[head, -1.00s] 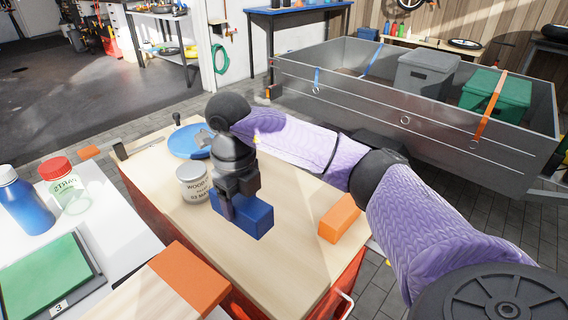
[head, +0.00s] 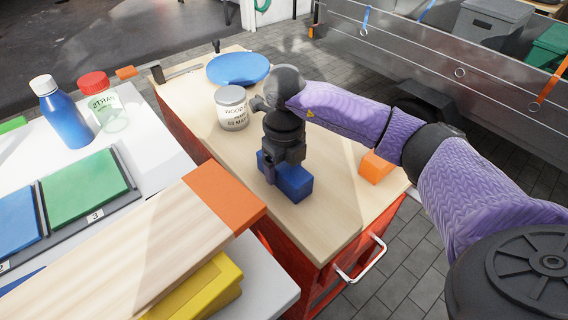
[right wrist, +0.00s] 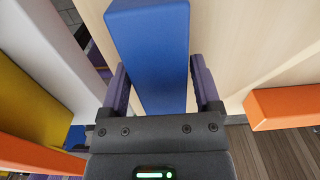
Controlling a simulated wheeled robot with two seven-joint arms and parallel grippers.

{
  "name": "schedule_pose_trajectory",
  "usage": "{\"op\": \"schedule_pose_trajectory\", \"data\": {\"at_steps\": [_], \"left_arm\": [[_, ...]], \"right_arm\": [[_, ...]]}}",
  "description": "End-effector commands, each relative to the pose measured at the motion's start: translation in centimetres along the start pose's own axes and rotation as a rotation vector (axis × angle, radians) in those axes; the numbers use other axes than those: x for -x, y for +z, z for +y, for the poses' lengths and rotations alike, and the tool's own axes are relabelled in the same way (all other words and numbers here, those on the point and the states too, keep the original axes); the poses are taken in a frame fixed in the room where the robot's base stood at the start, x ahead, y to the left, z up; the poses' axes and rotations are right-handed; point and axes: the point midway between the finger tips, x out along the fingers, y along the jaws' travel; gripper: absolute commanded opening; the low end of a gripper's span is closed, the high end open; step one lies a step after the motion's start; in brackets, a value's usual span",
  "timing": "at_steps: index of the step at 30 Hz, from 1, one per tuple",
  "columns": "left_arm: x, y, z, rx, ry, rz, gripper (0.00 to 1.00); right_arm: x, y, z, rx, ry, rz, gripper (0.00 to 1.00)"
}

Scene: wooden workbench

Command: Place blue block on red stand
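The blue block (head: 294,184) is at the lower end of my right gripper (head: 283,170), over the middle of the pale wooden bench top. In the right wrist view the block (right wrist: 150,50) lies between the two fingers of the gripper (right wrist: 160,85), which close in along its sides. I cannot tell whether the block's underside touches the bench top. The gripper hides part of the block in the head view. I cannot make out a separate red stand; the red I see is the cabinet body (head: 300,262) under the bench top. My left gripper is not in view.
A grey can (head: 231,110) and a blue plate (head: 238,69) stand behind the block. An orange block (head: 375,167) lies to its right, also in the right wrist view (right wrist: 285,107). An orange-ended wooden board (head: 215,190) is at the front left. The bench top's front is clear.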

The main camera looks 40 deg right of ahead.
Motion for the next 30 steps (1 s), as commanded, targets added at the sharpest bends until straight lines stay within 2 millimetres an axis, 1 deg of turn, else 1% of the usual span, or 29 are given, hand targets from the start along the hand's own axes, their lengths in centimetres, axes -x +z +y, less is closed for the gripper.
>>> {"op": "schedule_pose_trajectory", "data": {"at_steps": [1,2,8,10,11,13,18,21,25,30], "left_arm": [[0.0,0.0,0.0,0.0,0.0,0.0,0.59],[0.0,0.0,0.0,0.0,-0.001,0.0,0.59],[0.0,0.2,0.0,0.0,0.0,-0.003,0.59],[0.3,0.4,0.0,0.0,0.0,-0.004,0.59],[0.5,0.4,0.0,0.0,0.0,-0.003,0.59],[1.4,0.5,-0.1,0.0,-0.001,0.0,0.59],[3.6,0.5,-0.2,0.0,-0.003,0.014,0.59],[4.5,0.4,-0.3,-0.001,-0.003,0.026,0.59],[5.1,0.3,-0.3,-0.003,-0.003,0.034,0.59],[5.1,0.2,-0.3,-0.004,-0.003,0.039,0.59]], "right_arm": [[0.0,0.0,0.0,0.0,0.0,0.0,0.93],[0.0,0.0,0.0,0.0,0.0,0.0,1.0],[0.1,0.0,0.0,0.0,0.0,0.0,1.0],[0.5,0.0,0.0,0.0,0.0,-0.002,1.0],[1.0,0.0,0.0,0.0,0.0,-0.003,1.0],[2.8,0.1,0.0,0.0,-0.002,-0.006,1.0],[8.0,0.1,0.0,0.0,-0.001,-0.009,1.0],[10.3,0.1,0.0,0.0,0.0,-0.007,1.0],[12.0,0.0,0.0,0.0,0.001,-0.004,1.0],[12.4,0.0,0.0,0.0,0.0,-0.001,1.0]]}}
